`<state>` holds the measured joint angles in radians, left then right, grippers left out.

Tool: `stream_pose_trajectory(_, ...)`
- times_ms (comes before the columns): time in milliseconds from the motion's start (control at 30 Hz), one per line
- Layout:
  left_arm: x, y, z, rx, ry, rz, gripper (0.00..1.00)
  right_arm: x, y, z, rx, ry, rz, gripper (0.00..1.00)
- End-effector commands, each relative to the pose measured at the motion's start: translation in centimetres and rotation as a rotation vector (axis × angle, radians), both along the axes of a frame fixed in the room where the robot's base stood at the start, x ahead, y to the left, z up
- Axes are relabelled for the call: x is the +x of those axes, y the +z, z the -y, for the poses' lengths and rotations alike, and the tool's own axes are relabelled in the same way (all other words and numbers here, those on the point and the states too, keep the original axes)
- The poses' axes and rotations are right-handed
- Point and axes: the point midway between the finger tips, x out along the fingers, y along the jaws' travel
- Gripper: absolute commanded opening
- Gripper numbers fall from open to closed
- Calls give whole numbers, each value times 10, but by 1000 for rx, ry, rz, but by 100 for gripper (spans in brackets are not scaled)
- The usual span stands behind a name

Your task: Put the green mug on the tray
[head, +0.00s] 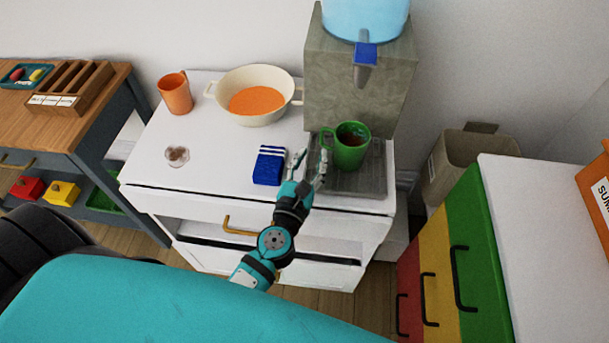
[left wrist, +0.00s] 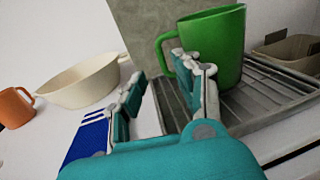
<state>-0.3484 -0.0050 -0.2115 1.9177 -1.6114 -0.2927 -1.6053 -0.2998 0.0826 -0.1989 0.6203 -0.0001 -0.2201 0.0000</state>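The green mug (head: 349,149) stands upright on the grey slatted drip tray (head: 372,180) under the dispenser, with dark liquid inside. Its handle points left, toward my left gripper (head: 311,163). That gripper is open, its two fingers apart with nothing between them, just left of the mug. In the left wrist view the mug (left wrist: 222,45) rises behind the right finger, which covers part of the handle. I cannot tell whether that finger touches the handle. A small teal tray (head: 14,82) with red and yellow items lies on the wooden table at far left. My right gripper is out of view.
On the white cabinet (head: 220,180) are a blue box (head: 269,166), a cream pot (head: 277,83), an orange mug (head: 175,94) and a small glass dish (head: 177,155). The stone dispenser (head: 330,75) stands behind the mug. Free room lies at the cabinet's left front.

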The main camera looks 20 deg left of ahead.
Motion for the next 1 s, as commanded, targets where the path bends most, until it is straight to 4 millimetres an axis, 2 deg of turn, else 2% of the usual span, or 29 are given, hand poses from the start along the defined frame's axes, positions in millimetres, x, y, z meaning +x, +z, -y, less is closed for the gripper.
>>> stream_pose_trajectory(100,-25,-3,2,1,-1,-1,33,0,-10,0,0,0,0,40)
stream_pose_trajectory(300,-49,-2,4,2,0,0,33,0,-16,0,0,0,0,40)
stream_pose_trajectory(1000,-53,0,5,0,0,1,33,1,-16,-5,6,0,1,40)
